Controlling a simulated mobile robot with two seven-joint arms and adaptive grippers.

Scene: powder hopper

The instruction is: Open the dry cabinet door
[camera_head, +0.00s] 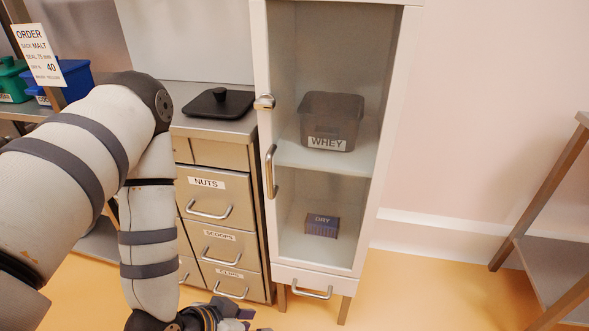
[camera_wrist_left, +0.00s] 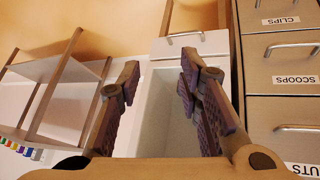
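The dry cabinet (camera_head: 382,170) is tall and white with a glass front door, which looks shut. A vertical metal door handle (camera_head: 270,172) is on the door's left side, with a round metal latch (camera_head: 264,102) above it. Through the glass I see a WHEY bin (camera_head: 330,122) and a small DRY box (camera_head: 321,225). My left gripper (camera_head: 225,318) is low in the head view, partly cut off by the bottom edge, below the handle and apart from it. In the left wrist view its fingers (camera_wrist_left: 160,76) are spread and empty, with the cabinet beyond. My right gripper is not in view.
A low drawer handle (camera_head: 312,293) is under the door. A metal shelf (camera_head: 548,245) is at right; floor between is clear.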

